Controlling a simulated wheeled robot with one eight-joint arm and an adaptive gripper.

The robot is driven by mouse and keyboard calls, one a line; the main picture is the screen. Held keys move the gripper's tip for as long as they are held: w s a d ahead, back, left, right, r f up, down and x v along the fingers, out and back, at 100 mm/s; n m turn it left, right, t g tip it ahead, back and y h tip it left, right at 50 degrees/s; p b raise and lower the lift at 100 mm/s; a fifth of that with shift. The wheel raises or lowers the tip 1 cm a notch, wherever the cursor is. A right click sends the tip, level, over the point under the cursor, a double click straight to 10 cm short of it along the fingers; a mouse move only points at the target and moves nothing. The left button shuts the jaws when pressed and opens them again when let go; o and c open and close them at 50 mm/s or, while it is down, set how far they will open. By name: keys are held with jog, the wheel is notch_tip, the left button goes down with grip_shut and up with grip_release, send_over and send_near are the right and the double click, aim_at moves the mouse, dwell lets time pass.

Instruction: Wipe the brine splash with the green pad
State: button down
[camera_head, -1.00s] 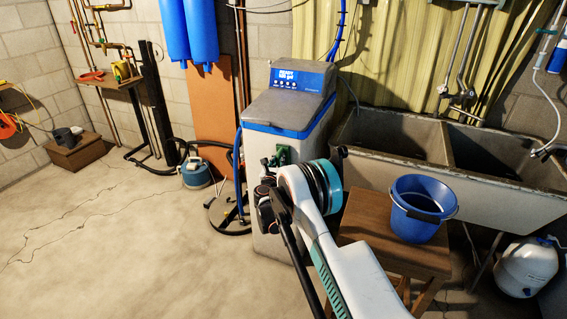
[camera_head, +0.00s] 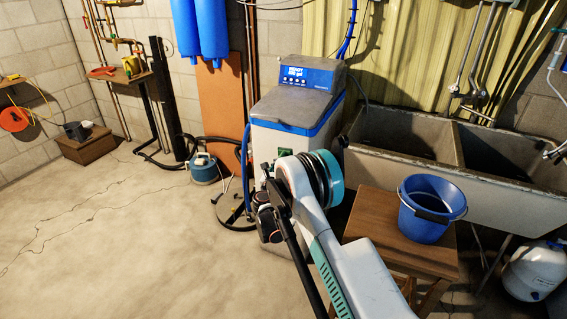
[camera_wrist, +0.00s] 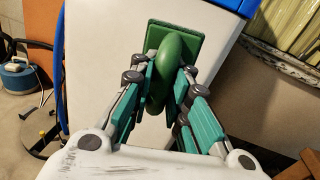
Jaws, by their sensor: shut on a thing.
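The green pad (camera_wrist: 206,44) has a flat rectangular plate and a rounded green handle (camera_wrist: 176,70). In the wrist view my gripper (camera_wrist: 172,85) is shut on the handle, with a finger on each side. The plate is against or very close to the front of the white softener cabinet (camera_wrist: 103,60); I cannot tell if it touches. In the head view a small part of the green pad (camera_head: 285,152) shows above my arm, in front of the softener (camera_head: 290,108). My gripper is mostly hidden there behind my arm. I cannot make out a brine splash in either view.
A blue bucket (camera_head: 428,228) stands on a wooden stool (camera_head: 375,215) right of my arm. A concrete double sink (camera_head: 500,175) is behind it. A blue-grey canister (camera_head: 203,167) and dark hoses lie left of the softener. The floor (camera_head: 110,230) at left is open.

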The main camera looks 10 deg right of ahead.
jog(key=shift+s+a, duration=0.1)
jog(key=shift+s, duration=0.1)
jog(key=v, duration=0.3)
jog(key=shift+w+a, duration=0.15)
jog(key=shift+a, duration=0.05)
dwell(0.8)
